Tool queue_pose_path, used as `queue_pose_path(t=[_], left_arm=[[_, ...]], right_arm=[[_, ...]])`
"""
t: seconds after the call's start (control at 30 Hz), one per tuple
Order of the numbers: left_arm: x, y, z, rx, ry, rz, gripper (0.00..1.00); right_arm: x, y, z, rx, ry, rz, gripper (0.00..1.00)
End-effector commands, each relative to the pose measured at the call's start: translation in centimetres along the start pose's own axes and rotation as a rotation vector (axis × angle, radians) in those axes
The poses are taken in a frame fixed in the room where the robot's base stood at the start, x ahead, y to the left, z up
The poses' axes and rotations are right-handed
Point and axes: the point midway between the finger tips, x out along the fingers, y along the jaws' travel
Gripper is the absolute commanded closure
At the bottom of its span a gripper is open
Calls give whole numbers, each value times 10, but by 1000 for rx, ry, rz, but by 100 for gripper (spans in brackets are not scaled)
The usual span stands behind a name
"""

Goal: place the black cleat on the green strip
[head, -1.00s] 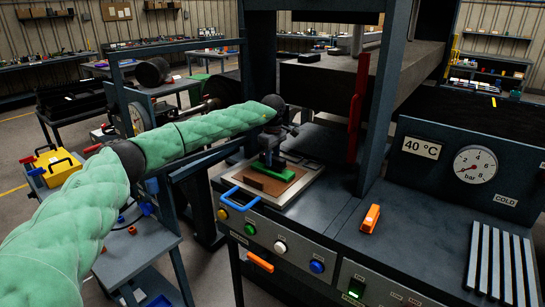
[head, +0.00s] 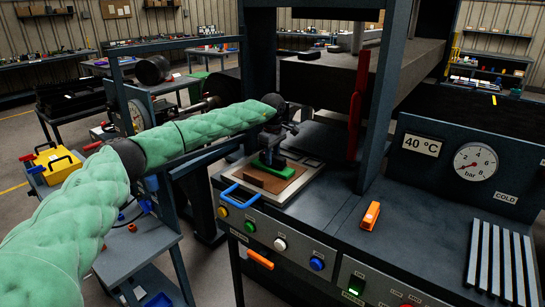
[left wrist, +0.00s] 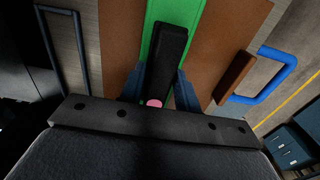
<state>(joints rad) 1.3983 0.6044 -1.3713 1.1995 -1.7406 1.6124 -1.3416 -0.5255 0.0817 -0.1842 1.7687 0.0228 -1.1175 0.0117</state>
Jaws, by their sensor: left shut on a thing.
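My left gripper (head: 272,158) is shut on the black cleat (left wrist: 163,60), whose dark bar shows between the two blue-grey fingers in the left wrist view. The green strip (left wrist: 154,12) runs under the cleat, and the cleat lies roughly along its length in that view. In the head view the green strip (head: 286,174) lies on a brown board, with the gripper just over it. I cannot tell whether the cleat touches the strip. The fingers hide part of the cleat. My right gripper is not in view.
The brown board (left wrist: 119,40) sits on a tray with a blue handle (head: 240,195) and carries a brown block (head: 262,184). The press frame post (head: 262,70) stands close behind. An orange clip (head: 370,215) lies on the bench to the right, with free bench around it.

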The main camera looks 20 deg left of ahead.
Motion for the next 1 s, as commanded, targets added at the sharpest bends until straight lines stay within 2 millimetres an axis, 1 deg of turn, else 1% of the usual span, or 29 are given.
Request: queue_pose_path(t=[0.63,0.73,0.77,0.8,0.87,0.9,1.0], left_arm=[[11,0,0,0,0,0,94],[10,0,0,0,0,0,94],[10,0,0,0,0,0,64],[10,0,0,0,0,0,56],[10,0,0,0,0,0,44],[10,0,0,0,0,0,42],[10,0,0,0,0,0,42]], right_arm=[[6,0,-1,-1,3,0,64],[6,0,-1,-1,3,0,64],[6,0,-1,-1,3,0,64],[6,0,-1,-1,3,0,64],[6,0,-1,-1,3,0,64],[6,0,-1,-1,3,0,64],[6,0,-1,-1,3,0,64]])
